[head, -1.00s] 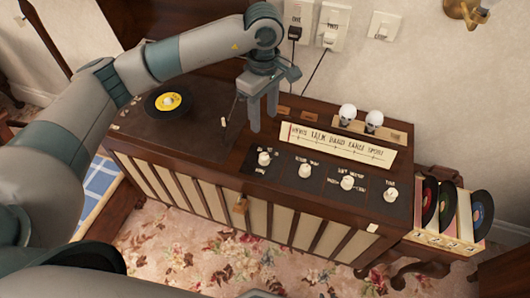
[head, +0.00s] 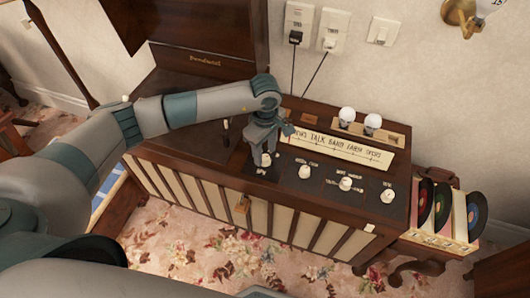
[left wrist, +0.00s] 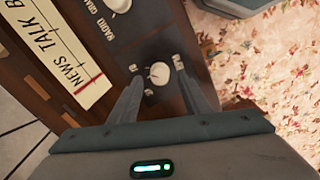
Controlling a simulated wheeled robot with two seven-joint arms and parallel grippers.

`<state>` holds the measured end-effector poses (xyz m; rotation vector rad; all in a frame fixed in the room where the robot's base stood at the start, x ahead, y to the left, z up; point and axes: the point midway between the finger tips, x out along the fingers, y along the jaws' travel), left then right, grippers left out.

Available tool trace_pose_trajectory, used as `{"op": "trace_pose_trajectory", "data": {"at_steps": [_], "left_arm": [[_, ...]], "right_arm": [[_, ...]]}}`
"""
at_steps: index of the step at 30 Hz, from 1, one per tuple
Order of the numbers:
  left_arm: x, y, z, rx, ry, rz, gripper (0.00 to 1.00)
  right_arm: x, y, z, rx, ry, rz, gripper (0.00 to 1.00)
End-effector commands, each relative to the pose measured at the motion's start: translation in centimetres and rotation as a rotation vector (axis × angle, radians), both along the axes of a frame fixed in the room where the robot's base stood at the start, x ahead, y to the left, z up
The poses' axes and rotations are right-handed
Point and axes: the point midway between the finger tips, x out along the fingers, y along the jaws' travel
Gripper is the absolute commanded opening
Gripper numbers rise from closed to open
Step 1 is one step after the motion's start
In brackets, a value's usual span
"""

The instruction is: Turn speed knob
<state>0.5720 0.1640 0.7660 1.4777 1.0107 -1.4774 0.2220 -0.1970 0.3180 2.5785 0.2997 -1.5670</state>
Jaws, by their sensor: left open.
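The radiogram's control panel has a row of white knobs on dark plates. The leftmost knob (head: 265,160) is under my left gripper (head: 262,157), which reaches down from above. In the left wrist view, that white knob (left wrist: 159,73) sits between the two open fingertips (left wrist: 156,71), with a gap on each side. Another knob (left wrist: 119,4) is beside the "RADIO GRAM" lettering. My right gripper is not in view.
The cream tuning scale (head: 345,148) and two bulbs (head: 347,116) are behind the knobs. A record rack (head: 443,212) is at the right. A dark wooden panel (head: 205,60) rises at the cabinet's left. Wall sockets (head: 330,30) have hanging cables.

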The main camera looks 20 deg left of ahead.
Motion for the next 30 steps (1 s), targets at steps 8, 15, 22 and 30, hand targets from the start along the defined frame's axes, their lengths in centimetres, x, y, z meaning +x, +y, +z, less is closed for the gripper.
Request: {"op": "trace_pose_trajectory", "data": {"at_steps": [8,15,22,30], "left_arm": [[0.0,0.0,-2.2,0.0,0.0,0.001,0.44],[0.0,0.0,-2.4,0.0,0.0,0.0,0.44],[0.0,0.0,-2.4,0.0,0.0,0.001,0.08],[0.0,0.0,-2.4,0.0,-0.001,0.009,0.03]], "right_arm": [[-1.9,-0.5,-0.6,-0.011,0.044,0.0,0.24],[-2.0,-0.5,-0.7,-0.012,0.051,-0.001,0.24],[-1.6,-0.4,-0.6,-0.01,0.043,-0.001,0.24],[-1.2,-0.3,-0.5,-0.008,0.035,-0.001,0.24]]}}
